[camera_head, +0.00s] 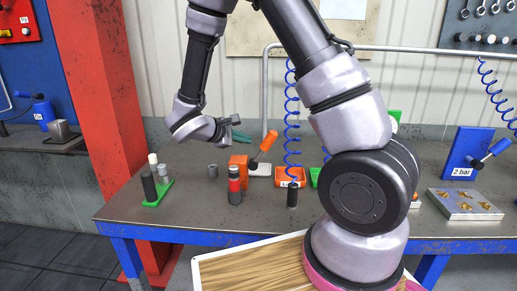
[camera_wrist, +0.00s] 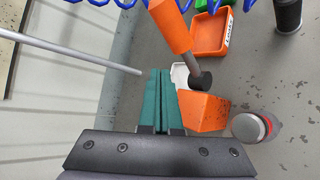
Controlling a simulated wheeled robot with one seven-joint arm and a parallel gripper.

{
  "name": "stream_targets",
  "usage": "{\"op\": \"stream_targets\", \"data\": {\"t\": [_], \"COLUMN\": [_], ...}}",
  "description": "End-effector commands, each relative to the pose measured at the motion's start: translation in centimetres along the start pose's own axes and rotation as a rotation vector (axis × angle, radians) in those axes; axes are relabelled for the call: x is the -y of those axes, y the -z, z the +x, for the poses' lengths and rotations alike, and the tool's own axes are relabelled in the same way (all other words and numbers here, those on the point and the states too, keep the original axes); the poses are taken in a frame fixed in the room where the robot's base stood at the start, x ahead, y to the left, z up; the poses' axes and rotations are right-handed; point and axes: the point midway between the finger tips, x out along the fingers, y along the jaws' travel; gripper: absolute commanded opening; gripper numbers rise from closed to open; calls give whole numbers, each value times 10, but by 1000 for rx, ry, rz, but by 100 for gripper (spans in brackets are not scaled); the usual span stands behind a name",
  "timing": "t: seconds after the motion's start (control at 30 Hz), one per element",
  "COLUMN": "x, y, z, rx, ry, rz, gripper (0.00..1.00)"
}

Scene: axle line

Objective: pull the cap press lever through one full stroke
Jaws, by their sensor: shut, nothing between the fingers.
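An orange block (camera_head: 238,170) stands on the bench with a lever (camera_head: 265,143) that has an orange grip and slants up to the right. I take this to be the cap press. In the wrist view the lever's orange grip (camera_wrist: 170,25) and grey shaft rise from a dark pivot on the orange block (camera_wrist: 203,112). My gripper (camera_head: 240,134) is shut and empty above and behind the block, left of the grip. In the wrist view its teal fingers (camera_wrist: 160,72) lie together, left of the lever shaft. I see no grip on the lever.
A red-and-black cylinder (camera_head: 235,186) stands in front of the block. A green holder (camera_head: 153,192) with cylinders is at left. A coiled blue hose (camera_head: 292,100) hangs nearby.

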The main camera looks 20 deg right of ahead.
Motion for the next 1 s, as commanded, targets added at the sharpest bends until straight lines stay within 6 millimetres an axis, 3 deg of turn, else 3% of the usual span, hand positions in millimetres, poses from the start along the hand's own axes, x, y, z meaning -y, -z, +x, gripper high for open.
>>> {"op": "stream_targets", "data": {"t": [0.4,1.0], "x": [-18,-18], "y": [17,18], "z": [-24,-25], "rx": [0,0], "ry": [0,1], "rz": [1,0], "gripper": [0,0]}}
